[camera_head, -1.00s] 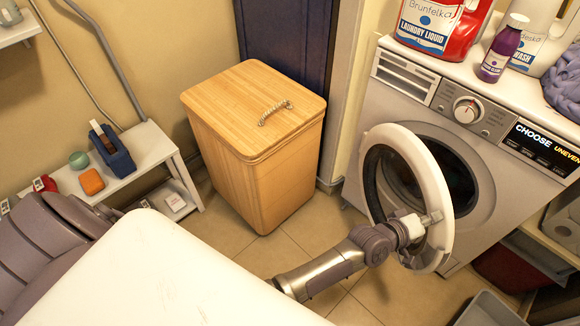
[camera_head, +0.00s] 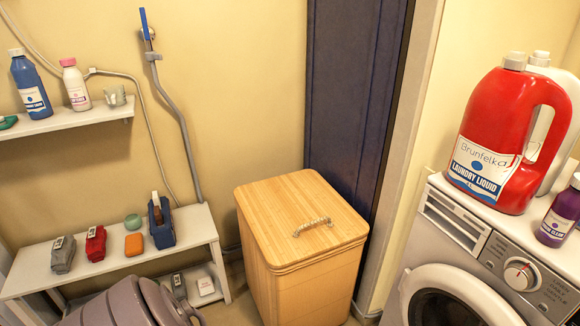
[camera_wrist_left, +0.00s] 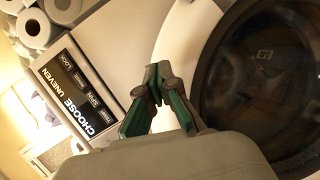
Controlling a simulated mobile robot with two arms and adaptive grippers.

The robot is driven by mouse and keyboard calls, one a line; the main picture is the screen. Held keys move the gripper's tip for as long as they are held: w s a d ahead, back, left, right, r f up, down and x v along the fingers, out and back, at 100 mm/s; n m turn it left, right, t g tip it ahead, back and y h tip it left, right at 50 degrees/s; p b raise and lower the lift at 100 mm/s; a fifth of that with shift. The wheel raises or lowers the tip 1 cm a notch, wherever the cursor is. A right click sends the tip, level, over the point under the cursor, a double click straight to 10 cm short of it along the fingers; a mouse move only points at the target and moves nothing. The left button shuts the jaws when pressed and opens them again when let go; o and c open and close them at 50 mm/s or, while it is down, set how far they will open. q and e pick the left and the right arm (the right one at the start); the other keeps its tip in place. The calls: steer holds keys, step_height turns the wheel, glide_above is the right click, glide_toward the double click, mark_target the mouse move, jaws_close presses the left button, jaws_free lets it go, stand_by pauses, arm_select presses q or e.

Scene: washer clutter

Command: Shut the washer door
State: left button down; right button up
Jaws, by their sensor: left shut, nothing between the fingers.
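The washer (camera_head: 418,243) stands at the lower right of the head view, cut off by the frame. Only the top of its round door (camera_head: 455,272) shows there, a white ring around dark glass. In the left wrist view the door's white ring (camera_wrist_left: 180,38) and dark glass (camera_wrist_left: 265,75) fill the right side. My left gripper (camera_wrist_left: 157,72) is shut and empty beside the ring, between it and the control panel (camera_wrist_left: 75,95). I cannot tell whether it touches the door or whether the door is fully closed. My right gripper is in neither view.
A wooden hamper (camera_head: 300,235) stands left of the washer. A red detergent jug (camera_head: 505,140) and a purple bottle (camera_head: 560,215) stand on the washer. A low white bench (camera_head: 190,222) with small items and a wall shelf (camera_head: 70,121) are on the left.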

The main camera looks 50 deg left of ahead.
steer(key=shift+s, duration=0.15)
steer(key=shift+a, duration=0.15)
